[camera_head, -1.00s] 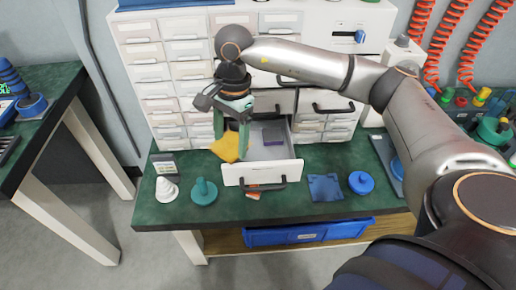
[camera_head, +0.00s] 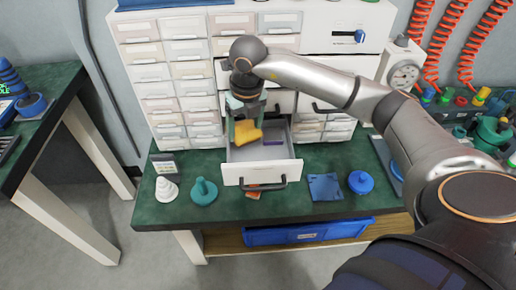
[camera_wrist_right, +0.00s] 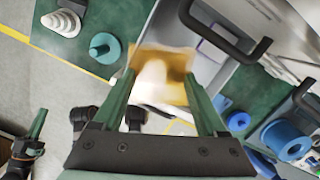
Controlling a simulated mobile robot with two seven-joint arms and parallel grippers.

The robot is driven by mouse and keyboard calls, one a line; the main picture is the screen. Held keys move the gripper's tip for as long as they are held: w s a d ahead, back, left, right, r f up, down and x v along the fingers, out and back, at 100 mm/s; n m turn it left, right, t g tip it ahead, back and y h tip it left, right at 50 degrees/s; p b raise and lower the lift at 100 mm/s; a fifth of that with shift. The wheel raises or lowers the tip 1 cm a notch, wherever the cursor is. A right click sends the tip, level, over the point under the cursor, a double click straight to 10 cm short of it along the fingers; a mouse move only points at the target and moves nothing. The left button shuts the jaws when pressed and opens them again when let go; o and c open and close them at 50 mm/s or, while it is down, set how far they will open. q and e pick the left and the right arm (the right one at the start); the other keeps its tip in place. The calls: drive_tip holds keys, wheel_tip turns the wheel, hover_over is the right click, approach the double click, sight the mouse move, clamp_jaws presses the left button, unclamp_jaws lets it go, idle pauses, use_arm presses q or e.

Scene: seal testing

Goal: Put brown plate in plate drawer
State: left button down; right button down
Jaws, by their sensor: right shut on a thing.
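The brown plate (camera_head: 247,133), a thin yellow-brown square, is in my right gripper (camera_head: 244,122) in the head view. It is tilted and over the back left part of the open drawer (camera_head: 238,174). In the right wrist view the plate (camera_wrist_right: 160,62) sits between the green fingertips, which are shut on it. The drawer is grey inside with a white front and dark handle, and a purple piece (camera_head: 272,142) lies in it. My left gripper seems to show partly at the lower left of the wrist view (camera_wrist_right: 38,124); its opening is unclear.
An orange piece (camera_head: 253,193) lies before the drawer. Drawer cabinets stand behind.

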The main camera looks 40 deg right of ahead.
hover_over(246, 160)
drive_tip(key=f, duration=0.3)
drive_tip(key=f+b, duration=0.1)
drive_tip(key=f, duration=0.1)
drive_tip(key=shift+s+a+f, duration=0.1)
drive_tip(key=shift+s+f, duration=0.15)
drive_tip(key=shift+s, duration=0.05)
wheel_tip(246, 160, down, 4)
drive_tip(key=shift+f, duration=0.15)
use_arm(q)
drive_tip(key=shift+s+a+f, duration=0.1)
drive_tip(key=shift+a+f, duration=0.05)
drive_tip(key=shift+f, duration=0.45)
drive_tip(key=shift+b, duration=0.35)
use_arm(e)
drive_tip(key=shift+f, duration=0.15)
drive_tip(key=shift+c, duration=1)
unclamp_jaws()
use_arm(q)
drive_tip(key=shift+w+r, duration=0.25)
